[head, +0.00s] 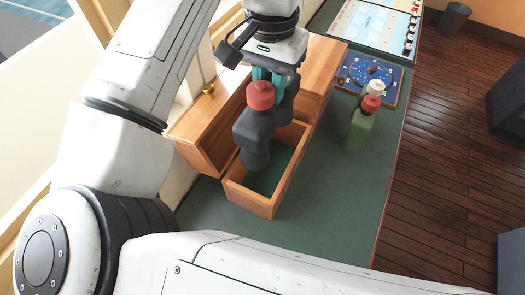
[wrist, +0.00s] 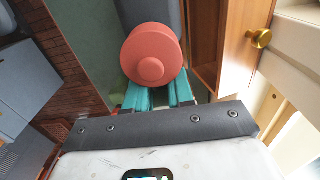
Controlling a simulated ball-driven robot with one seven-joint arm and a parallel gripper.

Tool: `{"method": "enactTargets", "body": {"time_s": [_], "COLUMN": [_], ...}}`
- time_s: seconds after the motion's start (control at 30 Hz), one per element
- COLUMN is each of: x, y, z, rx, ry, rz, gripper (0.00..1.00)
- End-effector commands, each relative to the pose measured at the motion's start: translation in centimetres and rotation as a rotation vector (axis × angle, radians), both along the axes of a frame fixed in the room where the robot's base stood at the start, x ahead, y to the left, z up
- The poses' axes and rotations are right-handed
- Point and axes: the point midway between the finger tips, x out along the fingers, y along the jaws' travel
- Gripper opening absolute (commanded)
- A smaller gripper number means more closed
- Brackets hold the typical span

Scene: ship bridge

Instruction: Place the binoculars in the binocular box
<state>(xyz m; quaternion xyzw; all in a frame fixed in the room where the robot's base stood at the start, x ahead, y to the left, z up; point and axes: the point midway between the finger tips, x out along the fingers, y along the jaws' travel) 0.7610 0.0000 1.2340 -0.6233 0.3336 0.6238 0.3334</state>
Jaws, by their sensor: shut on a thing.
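The dark grey binoculars (head: 256,135), with a red round part that fills the middle of the wrist view (wrist: 152,55), hang below my gripper (head: 265,78). The teal fingers of my gripper (wrist: 158,97) are shut on them, partly hidden by the red part. The binocular box (head: 249,200) is an open wooden box with a green inside, standing on the green counter. The binoculars are upright above its opening, and their lower end overlaps the back left part of the opening. I cannot tell whether that end is below the rim or touches the box.
A green bottle (head: 357,130) with a red top stands to the right, near a blue chart board (head: 368,72).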

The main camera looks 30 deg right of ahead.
Motion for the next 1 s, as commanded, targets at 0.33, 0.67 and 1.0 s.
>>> {"method": "enactTargets", "body": {"time_s": [0.33, 0.67, 1.0], "x": [-0.1, 0.0, 0.0], "y": [0.0, 0.0, 0.0], "z": [-6.8, -12.6, -13.7], "rx": [-0.001, 0.000, 0.000], "ry": [0.001, -0.001, -0.001], "rz": [0.001, 0.000, 0.001], "gripper": [0.00, 0.00, 0.00]}}
